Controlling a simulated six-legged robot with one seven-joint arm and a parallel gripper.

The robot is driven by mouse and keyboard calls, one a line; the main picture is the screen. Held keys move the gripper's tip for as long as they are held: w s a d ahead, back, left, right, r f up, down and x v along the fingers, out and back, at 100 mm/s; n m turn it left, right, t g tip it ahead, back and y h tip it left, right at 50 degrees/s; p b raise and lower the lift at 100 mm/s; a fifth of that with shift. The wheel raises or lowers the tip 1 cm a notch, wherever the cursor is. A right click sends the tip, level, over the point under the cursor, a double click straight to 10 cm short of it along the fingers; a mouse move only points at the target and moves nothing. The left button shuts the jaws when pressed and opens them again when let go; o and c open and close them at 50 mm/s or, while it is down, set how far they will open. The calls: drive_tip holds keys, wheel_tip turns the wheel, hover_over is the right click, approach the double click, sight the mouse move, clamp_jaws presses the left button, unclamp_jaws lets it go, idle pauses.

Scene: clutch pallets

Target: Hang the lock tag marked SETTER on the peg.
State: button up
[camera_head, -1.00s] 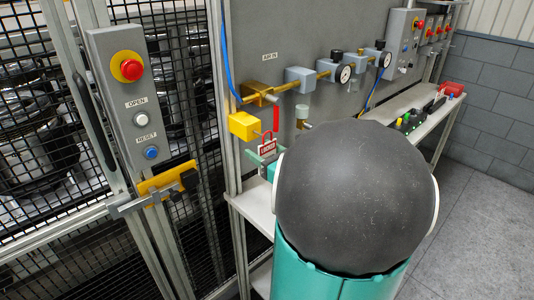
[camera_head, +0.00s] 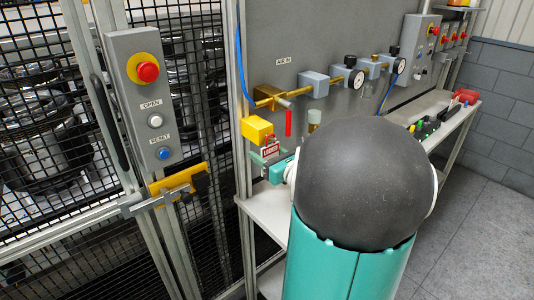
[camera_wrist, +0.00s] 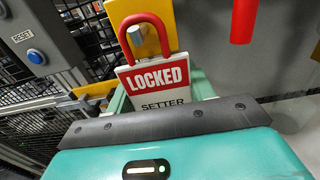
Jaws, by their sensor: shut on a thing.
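The lock tag (camera_wrist: 158,82) has a red band reading LOCKED, a white part below reading SETTER, and a red shackle on top. My gripper (camera_head: 273,165) is shut on the tag's lower part and holds it upright. The tag also shows small in the head view (camera_head: 270,149), just below and right of the yellow block (camera_head: 257,130). The grey peg (camera_wrist: 135,36) stands out from the yellow block. In the wrist view its end shows inside the shackle's loop, near the left leg. I cannot tell whether the loop is around the peg or in front of it.
A valve with a red handle (camera_head: 288,122) hangs to the right of the yellow block. A grey button box (camera_head: 148,100) and a yellow latch (camera_head: 178,181) are on the mesh fence at the left. A shelf (camera_head: 270,208) runs below the panel.

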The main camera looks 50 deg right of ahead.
idle(0.3)
drive_tip(key=o, duration=1)
drive_tip(key=shift+o, duration=0.2)
drive_tip(key=s+a, duration=0.1)
drive_tip(key=s, duration=1.2)
drive_tip(key=shift+s+a, duration=0.25)
drive_tip(key=shift+s, duration=0.1)
